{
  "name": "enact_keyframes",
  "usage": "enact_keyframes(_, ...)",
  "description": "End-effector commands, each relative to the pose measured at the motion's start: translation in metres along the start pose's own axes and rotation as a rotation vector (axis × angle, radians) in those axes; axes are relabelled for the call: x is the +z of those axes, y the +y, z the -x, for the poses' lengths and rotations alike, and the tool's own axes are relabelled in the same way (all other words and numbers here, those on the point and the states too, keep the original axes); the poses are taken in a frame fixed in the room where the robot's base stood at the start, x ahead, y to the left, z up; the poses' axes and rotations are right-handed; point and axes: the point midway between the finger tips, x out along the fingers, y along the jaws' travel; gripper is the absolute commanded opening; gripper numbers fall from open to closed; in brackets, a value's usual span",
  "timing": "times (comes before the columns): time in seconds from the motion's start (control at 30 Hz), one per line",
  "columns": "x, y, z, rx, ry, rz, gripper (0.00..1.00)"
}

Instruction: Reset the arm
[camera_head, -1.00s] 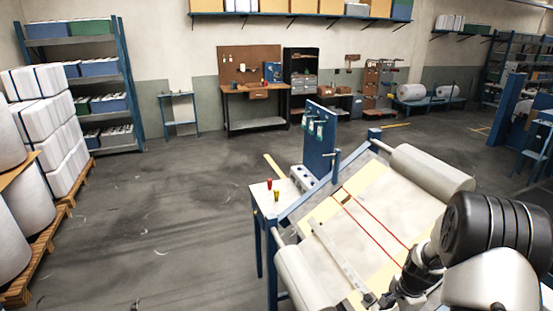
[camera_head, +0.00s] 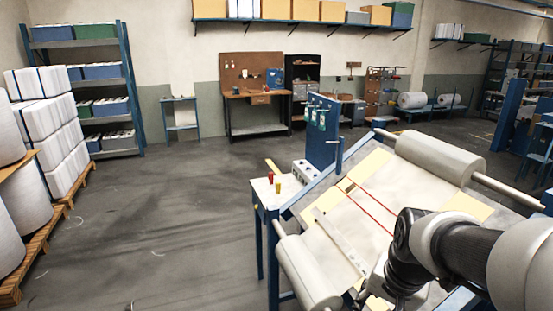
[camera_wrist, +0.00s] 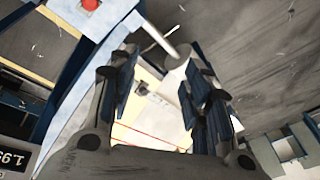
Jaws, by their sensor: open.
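My gripper (camera_wrist: 158,58) is open in the wrist view, its two dark fingers apart with nothing held between them. Beyond the fingers lies the pale sloping bed of the loom, with a red line across it. In the head view my arm reaches in from the lower right over the loom bed (camera_head: 350,225), and its gripper end is mostly hidden at the bottom edge. The loom has a big white roller (camera_head: 440,155) at its upper end and another roller (camera_head: 305,270) at its lower end.
A small side table (camera_head: 262,195) by the loom holds a red piece (camera_head: 271,177) and a yellow piece (camera_head: 278,187). A blue panel (camera_head: 323,130) stands behind. Pallets of white stacks (camera_head: 60,150) are at left. The floor between is clear.

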Motion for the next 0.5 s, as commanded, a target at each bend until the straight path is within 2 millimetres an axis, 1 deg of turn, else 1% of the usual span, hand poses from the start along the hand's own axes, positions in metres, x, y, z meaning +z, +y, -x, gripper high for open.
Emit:
enact_keyframes(0.03,0.022,0.002,-0.003,-0.011,0.021,0.071,0.44)
enact_keyframes(0.1,0.05,0.005,0.002,-0.02,0.039,0.164,0.44)
enact_keyframes(0.17,0.073,0.01,0.003,-0.026,0.055,0.243,0.44)
enact_keyframes(0.2,0.088,0.015,0.002,-0.029,0.064,0.295,0.44)
enact_keyframes(0.3,0.122,0.025,-0.002,-0.036,0.089,0.41,0.44)
enact_keyframes(0.4,0.147,0.035,-0.007,-0.039,0.108,0.498,0.44)
enact_keyframes(0.5,0.162,0.042,-0.011,-0.04,0.12,0.556,0.44)
